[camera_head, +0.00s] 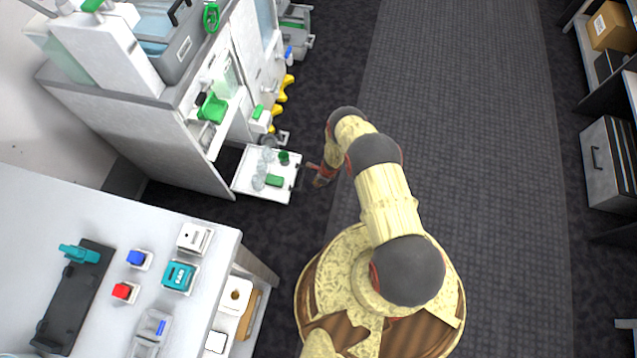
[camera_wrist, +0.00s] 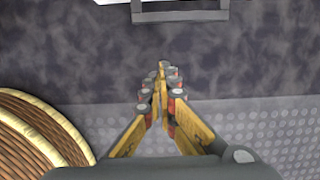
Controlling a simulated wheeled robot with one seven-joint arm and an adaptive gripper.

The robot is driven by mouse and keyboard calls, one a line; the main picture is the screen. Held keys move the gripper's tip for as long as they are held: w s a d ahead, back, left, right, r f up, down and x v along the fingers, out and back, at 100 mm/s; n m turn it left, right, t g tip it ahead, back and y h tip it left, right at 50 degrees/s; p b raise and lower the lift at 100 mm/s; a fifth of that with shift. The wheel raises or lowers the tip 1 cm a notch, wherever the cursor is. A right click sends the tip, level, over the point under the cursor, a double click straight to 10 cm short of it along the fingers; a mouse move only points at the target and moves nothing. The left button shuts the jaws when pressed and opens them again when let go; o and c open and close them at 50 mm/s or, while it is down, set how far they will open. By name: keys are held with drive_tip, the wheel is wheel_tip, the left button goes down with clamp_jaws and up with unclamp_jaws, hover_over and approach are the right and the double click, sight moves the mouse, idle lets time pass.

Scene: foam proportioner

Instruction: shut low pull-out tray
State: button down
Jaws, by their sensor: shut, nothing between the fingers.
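The low pull-out tray (camera_head: 240,184) is a white tray sticking out from the base of the white cabinet. It carries clear glassware and green items. A dark handle (camera_head: 298,178) is on its front edge; this grey handle also shows at the top of the wrist view (camera_wrist: 180,14). My gripper (camera_head: 311,166) is just in front of the tray, close to the handle in the head view. In the wrist view my gripper (camera_wrist: 162,70) is shut and empty, its fingertips pointing toward the handle with dark floor showing between them. Whether it touches the handle cannot be told from the head view.
The white cabinet (camera_head: 160,140) stands behind the tray, with yellow handles (camera_head: 286,84) further along its front. A white table (camera_head: 60,210) with small devices is at the lower left. Dark floor (camera_head: 450,130) lies open to the right. Shelving with a grey drawer (camera_head: 608,165) stands at far right.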

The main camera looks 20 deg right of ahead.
drive_tip(key=w+a+f+b, duration=0.3)
drive_tip(key=a+f, duration=0.1)
idle(0.3)
drive_tip(key=shift+r, duration=0.1)
